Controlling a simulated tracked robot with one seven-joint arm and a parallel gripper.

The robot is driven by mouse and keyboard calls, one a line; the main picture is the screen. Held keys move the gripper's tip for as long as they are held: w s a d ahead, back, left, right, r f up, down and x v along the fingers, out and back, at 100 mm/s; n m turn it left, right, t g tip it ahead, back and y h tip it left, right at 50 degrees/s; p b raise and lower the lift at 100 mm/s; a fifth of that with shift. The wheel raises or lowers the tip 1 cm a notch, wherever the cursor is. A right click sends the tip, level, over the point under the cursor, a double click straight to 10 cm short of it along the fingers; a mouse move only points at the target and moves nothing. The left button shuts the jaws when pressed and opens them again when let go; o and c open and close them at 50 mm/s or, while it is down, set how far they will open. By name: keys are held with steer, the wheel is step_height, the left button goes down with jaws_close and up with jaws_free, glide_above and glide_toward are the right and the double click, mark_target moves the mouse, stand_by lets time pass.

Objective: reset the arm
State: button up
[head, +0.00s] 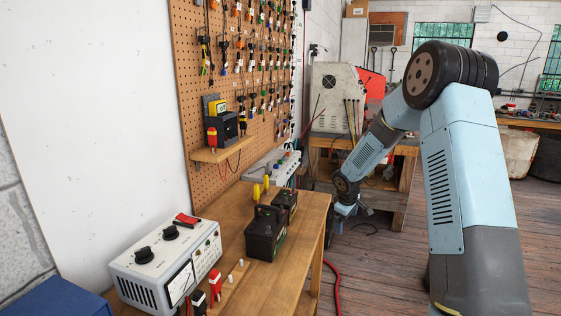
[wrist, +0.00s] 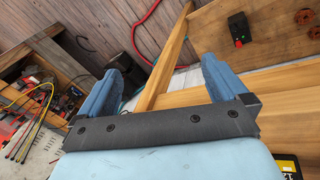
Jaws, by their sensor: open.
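My arm reaches up and over on the right of the head view, then bends down toward the bench's far end. My gripper (head: 345,212) hangs beside the far right corner of the wooden bench (head: 295,250), and its fingers are too small there to make out. In the wrist view my gripper (wrist: 165,85) shows two blue fingers spread wide apart. Nothing is between them except the view of the bench edge, a bench leg and the floor beyond. The gripper is open and empty.
Two black batteries (head: 266,234) stand on the bench, near a grey-white test unit (head: 168,262) with black knobs. A pegboard (head: 230,70) with hanging tools is on the wall. A red cable (head: 334,285) lies on the floor. Open wooden floor (head: 385,270) lies right of the bench.

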steer(key=s+d+r+m+h, duration=0.1)
steer(key=s+r+m, duration=0.1)
steer(key=s+r, duration=0.8)
steer(key=s+r+m, duration=0.2)
steer(key=s+r, duration=0.6)
steer(key=r, duration=0.4)
steer(key=s+a+r+m+t+y, duration=0.1)
steer(key=s+r+m, duration=0.1)
steer(key=s, duration=1.1)
steer(key=s+a+r+m+t+y, duration=0.1)
steer(key=s+r+m, duration=0.2)
steer(key=s, duration=1)
step_height(320, 180, up, 2)
steer(key=shift+r, duration=0.15)
